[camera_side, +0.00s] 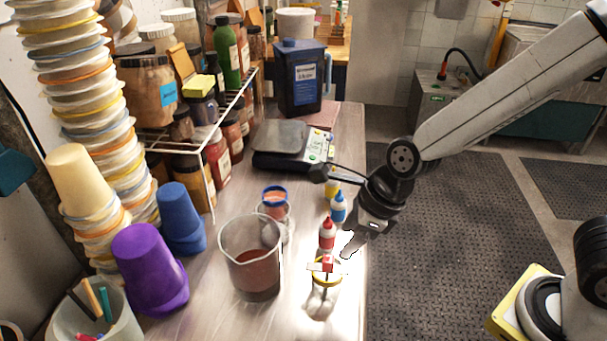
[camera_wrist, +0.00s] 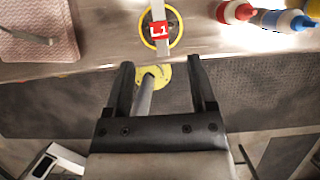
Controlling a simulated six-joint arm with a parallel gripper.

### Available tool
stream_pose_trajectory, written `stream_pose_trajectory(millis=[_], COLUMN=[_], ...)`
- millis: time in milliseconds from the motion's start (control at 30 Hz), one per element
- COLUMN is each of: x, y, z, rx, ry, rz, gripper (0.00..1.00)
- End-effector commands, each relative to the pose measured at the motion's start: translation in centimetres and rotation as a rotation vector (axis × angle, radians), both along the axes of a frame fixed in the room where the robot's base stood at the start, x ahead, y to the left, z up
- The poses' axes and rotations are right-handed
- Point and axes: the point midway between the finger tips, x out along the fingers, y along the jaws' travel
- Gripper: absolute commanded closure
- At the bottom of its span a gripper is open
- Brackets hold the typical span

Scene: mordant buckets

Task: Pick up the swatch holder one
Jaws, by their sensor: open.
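The swatch holder (camera_side: 326,267) has a red tag, a pale strip and a yellow ring, and stands near the table's right edge in the side view. In the wrist view its red tag (camera_wrist: 160,30) reads "L1", inside the yellow ring, at top centre. My gripper (camera_side: 350,244) is above and to the right of it in the side view, apart from it. In the wrist view the open, empty fingers (camera_wrist: 160,62) point toward the holder, with a gap between. The holder's lower part is partly lost in glare.
Squeeze bottles, one red (camera_side: 327,233) and one blue-white (camera_side: 338,207), stand close behind the holder. A clear beaker of brown liquid (camera_side: 252,262) is to its left. A scale (camera_side: 281,146) sits farther back. The table edge is just right of the holder.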

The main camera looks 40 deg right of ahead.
Motion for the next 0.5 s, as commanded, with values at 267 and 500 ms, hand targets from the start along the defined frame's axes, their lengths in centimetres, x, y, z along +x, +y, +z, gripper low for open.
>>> stream_pose_trajectory(millis=[267,500], x=[0.2,0.6], y=[0.3,0.7], z=[-0.7,-2.1], rx=[0.001,0.000], ry=[0.002,0.001], rz=[0.003,0.004], gripper=[0.28,0.28])
